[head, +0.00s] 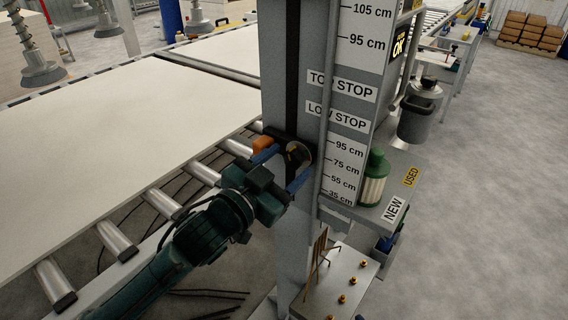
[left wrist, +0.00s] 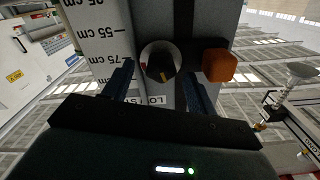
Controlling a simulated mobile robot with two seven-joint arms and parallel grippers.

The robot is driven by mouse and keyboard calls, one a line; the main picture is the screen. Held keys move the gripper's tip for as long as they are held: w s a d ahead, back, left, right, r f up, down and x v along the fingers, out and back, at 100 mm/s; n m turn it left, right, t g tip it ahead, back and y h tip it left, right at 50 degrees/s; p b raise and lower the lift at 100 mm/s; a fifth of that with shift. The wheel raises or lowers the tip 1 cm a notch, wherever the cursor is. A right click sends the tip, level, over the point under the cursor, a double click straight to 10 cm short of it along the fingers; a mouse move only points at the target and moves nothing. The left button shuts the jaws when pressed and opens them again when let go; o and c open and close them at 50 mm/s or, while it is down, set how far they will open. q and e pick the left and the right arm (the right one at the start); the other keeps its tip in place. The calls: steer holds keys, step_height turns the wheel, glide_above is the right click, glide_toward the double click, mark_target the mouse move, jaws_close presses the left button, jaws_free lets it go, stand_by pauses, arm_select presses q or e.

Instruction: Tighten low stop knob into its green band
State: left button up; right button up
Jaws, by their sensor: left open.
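The low stop knob (head: 299,153) is a dark round knob on the grey column beside the scale, below the "LOW STOP" label (head: 337,115). It also shows in the left wrist view (left wrist: 158,60), with a pale rim on one side and a small orange mark on its face. I cannot make out a green band. My left gripper (head: 283,169) is open, its blue fingers on either side of the knob; in the left wrist view (left wrist: 159,85) gaps show between fingers and knob. An orange block (left wrist: 219,65) sits beside the knob. My right gripper is not in view.
A roller conveyor with a large pale board (head: 130,110) lies left of the column. A shelf with a green bottle (head: 374,178) and "NEW" and "USED" labels is at right. Below stands a small metal table (head: 345,270) with brass pegs. Open floor lies at right.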

arm_select(q)
steer(key=c, duration=1)
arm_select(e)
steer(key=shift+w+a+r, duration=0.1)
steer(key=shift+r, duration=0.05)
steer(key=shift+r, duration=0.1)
